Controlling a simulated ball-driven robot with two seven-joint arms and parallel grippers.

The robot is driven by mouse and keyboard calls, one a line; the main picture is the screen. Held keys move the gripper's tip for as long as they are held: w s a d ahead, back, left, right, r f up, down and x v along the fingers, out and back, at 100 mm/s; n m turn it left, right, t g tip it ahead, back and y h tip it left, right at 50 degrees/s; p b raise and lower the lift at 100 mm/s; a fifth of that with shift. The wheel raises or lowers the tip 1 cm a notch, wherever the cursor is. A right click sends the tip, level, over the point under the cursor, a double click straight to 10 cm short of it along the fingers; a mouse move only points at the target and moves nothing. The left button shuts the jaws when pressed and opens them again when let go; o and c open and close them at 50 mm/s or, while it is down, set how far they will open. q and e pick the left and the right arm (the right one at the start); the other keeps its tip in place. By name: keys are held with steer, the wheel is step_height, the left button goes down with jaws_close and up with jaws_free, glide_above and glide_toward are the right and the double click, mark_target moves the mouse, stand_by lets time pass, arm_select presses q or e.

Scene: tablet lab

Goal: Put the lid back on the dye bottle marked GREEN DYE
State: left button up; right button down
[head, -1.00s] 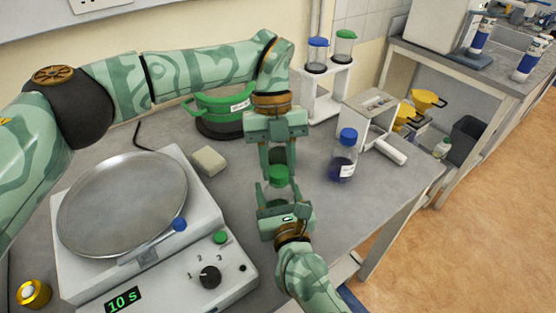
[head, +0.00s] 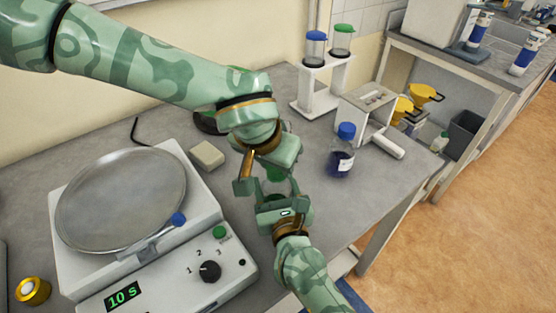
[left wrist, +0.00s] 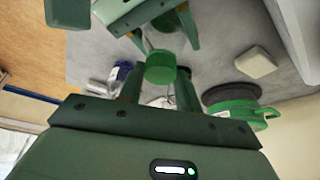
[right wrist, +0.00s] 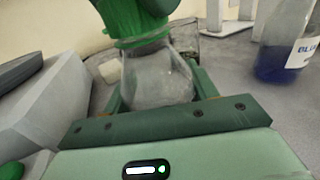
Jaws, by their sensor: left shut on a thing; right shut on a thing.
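My left gripper (head: 270,178) is shut on the green lid (left wrist: 160,68), coming from above with its wrist turned. The lid is partly hidden in the head view and shows at the top of the right wrist view (right wrist: 145,40). My right gripper (head: 281,197) is shut on a clear bottle (right wrist: 155,78), held upright over the table's front part. The lid appears to sit at the bottle's mouth; I cannot tell whether it is threaded. No GREEN DYE marking is readable, and most of the bottle is hidden in the head view.
A blue-capped bottle (head: 342,152) stands right of my grippers. A scale-like device (head: 150,225) with a round plate fills the left. A pale block (head: 207,155), a white rack (head: 325,90) and a green pot (left wrist: 235,108) stand behind. The table's right edge is close.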

arm_select(q)
steer(key=m+g+h, duration=0.1)
steer(key=m, duration=0.3)
steer(key=shift+w, duration=0.2)
steer(key=o, duration=1)
steer(key=shift+r, duration=0.15)
steer(key=shift+s+r, duration=0.1)
steer(key=shift+r, duration=2.05)
steer(key=shift+c, duration=0.4)
